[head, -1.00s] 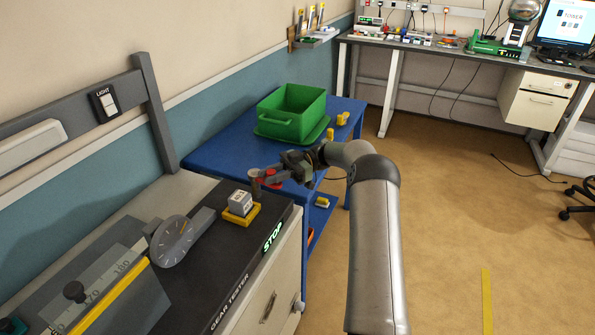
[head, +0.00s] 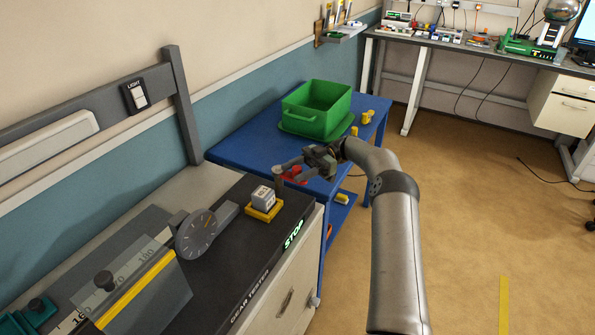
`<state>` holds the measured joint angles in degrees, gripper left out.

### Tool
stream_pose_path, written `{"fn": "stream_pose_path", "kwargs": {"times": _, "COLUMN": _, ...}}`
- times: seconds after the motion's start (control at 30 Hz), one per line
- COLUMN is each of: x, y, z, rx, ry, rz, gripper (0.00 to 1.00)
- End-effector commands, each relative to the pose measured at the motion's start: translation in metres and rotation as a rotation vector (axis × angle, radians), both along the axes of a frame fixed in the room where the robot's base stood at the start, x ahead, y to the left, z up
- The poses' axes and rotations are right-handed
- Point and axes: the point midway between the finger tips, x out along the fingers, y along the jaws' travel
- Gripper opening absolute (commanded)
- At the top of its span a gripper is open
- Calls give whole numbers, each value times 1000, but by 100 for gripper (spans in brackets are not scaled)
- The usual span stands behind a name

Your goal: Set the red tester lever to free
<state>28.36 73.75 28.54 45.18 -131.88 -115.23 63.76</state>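The gear tester (head: 262,262) is a dark bench-top unit at lower left, with a round grey dial (head: 196,235) and a lit green STOP sign (head: 293,235). A small red part (head: 293,173), perhaps the tester lever, shows at the tester's far right corner, among my gripper's fingers. A short dark post (head: 279,186) stands just left of it. My gripper (head: 284,171) reaches left over that corner, its fingers looking spread apart. The fingers partly hide the red part, so its setting and any contact cannot be made out.
A grey block (head: 263,196) sits on a yellow holder (head: 264,211) near the gripper. Behind is a blue table (head: 240,147) with a green bin (head: 318,108) and small yellow parts (head: 367,117). A clear guard panel (head: 140,285) covers the tester's left. Open floor lies right.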

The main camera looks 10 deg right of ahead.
Motion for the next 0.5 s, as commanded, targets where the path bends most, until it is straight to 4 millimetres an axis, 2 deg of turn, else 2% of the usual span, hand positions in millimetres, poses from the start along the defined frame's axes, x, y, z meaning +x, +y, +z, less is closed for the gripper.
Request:
{"fn": "stream_pose_path", "kwargs": {"times": 0.3, "x": 0, "y": 0, "z": 1, "rx": -1, "ry": 0, "rz": -1, "gripper": 46}}
{"fn": "stream_pose_path", "kwargs": {"times": 0.43, "x": 0, "y": -1, "z": 14, "rx": -2, "ry": -2, "rz": -1, "gripper": 46}}
{"fn": "stream_pose_path", "kwargs": {"times": 0.5, "x": 0, "y": -1, "z": 27, "rx": -1, "ry": -4, "rz": -1, "gripper": 46}}
